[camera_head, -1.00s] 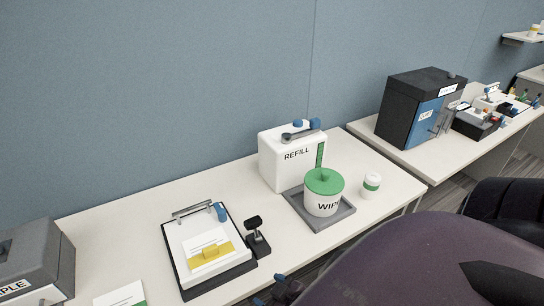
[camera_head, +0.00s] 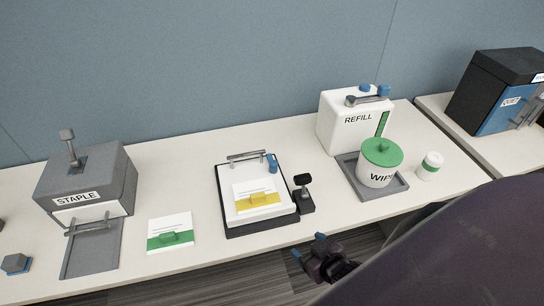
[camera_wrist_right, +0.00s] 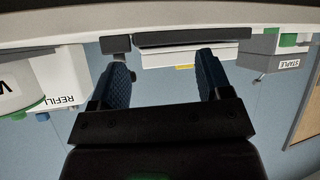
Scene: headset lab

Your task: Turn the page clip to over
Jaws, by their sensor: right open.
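The page clip is a grey metal bar (camera_head: 246,156) with a blue tab (camera_head: 272,163) at its right end, at the far edge of a dark clipboard (camera_head: 262,228). White pages lie on the board, with a yellow-banded card (camera_head: 257,198) on top. My right gripper (camera_head: 308,246) is open and empty, in front of the table edge, apart from the clipboard. In the right wrist view the open fingers (camera_wrist_right: 163,72) point toward the clipboard's edge (camera_wrist_right: 192,38), seen upside down; the clip is not clear there. My left gripper is not in view.
A small black post (camera_head: 303,195) stands at the clipboard's right. Further right are a grey tray (camera_head: 398,187) with a green-lidded wipes tub (camera_head: 378,165) and a white REFILL box (camera_head: 345,125). A green-banded card (camera_head: 170,232) and a grey STAPLE machine (camera_head: 85,180) are left.

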